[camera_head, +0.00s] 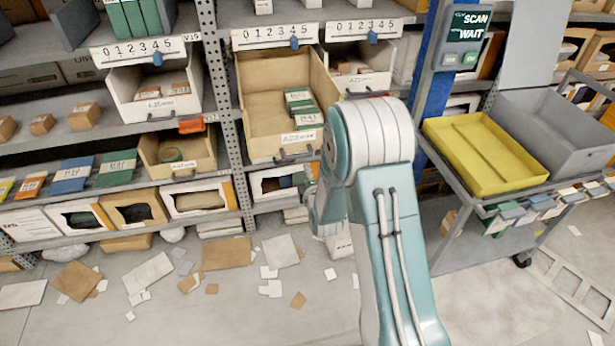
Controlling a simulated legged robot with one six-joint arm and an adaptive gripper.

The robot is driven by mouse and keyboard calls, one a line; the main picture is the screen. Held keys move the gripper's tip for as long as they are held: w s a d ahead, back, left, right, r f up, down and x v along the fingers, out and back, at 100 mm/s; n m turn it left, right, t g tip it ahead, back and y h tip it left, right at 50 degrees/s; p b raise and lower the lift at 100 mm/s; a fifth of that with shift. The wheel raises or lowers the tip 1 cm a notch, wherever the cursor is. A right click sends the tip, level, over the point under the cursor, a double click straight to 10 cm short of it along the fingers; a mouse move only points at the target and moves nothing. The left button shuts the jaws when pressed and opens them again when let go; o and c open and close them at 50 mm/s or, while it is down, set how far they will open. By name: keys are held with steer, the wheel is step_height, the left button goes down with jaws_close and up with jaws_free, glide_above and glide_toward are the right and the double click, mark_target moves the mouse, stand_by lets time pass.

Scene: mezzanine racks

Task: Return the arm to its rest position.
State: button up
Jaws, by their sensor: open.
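My arm (375,145) rises from the bottom of the picture, in white and teal, with its big rounded elbow joint in front of the rack. A further teal and white part of the arm (328,205) shows to the left of and behind the upper link. My gripper is not visible; the arm's own links hide whatever is behind them. The arm is apart from the cart at the right, as far as the picture shows.
An open wooden drawer (260,125) with green boxes juts from the rack near the elbow. A cart at the right carries a yellow tray (462,135) and a grey bin (570,160). A blue post (437,75) bears a scan sign. Cardboard and paper scraps (225,253) litter the floor.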

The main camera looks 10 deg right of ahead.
stand_by(0.3)
steer(key=s+r+m+g, duration=0.4)
steer(key=s+r+m, duration=0.5)
steer(key=r, duration=0.7)
steer(key=s+r+m+g, duration=0.3)
steer(key=s+m, duration=0.1)
steer(key=s, duration=0.9)
steer(key=s+r+m+g, duration=0.2)
steer(key=s+m, duration=0.3)
steer(key=s, duration=0.9)
steer(key=shift+r+g, duration=0.4)
steer(key=shift+r, duration=0.3)
steer(key=shift+w+a, duration=0.1)
stand_by(0.4)
